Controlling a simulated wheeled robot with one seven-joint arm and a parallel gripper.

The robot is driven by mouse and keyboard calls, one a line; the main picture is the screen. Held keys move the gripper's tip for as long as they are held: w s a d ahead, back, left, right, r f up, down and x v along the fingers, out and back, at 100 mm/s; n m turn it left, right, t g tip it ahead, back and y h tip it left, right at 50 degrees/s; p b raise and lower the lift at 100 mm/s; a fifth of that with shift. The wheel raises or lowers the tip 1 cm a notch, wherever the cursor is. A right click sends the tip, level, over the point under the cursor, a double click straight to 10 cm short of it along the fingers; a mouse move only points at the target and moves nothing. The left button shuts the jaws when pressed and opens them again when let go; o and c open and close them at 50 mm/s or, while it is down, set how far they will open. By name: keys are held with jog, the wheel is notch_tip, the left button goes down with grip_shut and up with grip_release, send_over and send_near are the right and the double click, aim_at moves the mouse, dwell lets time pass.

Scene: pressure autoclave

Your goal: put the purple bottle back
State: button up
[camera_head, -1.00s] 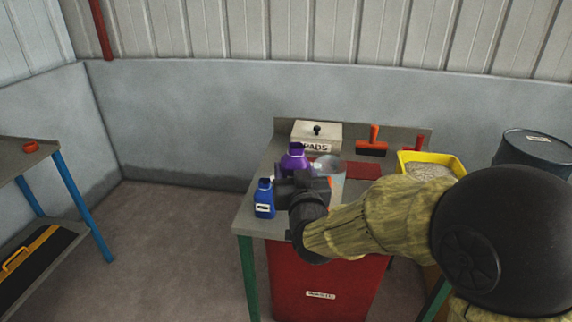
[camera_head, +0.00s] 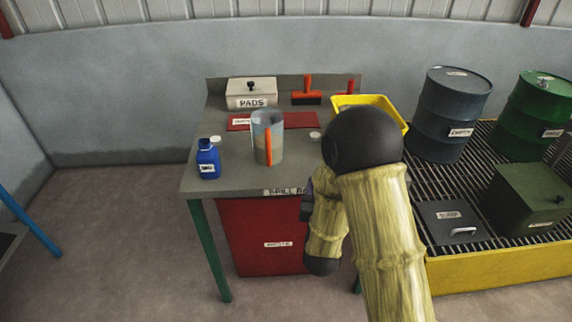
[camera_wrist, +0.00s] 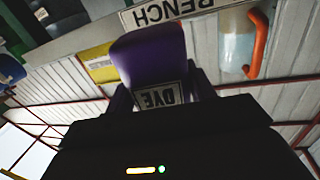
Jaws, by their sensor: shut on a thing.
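The purple bottle (camera_wrist: 150,50) shows large in the wrist view, with a white label reading DYE. My gripper (camera_wrist: 161,92) is shut on it, a dark finger on each side. The bench's label also shows upside down in the wrist view, behind the bottle.
On the bench stand a blue bottle (camera_head: 208,160), a clear jug (camera_head: 266,140) with an orange handle, a PADS box (camera_head: 250,93), a red mat (camera_head: 290,121) and a yellow tub (camera_head: 341,100). Drums (camera_head: 450,110) stand on a grated pallet (camera_head: 470,265) to the right.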

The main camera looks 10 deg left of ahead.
jog(key=w+d+f+m+h, duration=0.1)
jog(key=d+f+m+h, duration=0.2)
jog(key=d+f, duration=0.9)
jog(key=shift+d+m+g+h, duration=0.4)
jog(key=shift+d+h, duration=1.2)
jog(key=shift+d, duration=0.25)
jog(key=shift+w+f, duration=0.1)
jog(key=shift+w, duration=0.05)
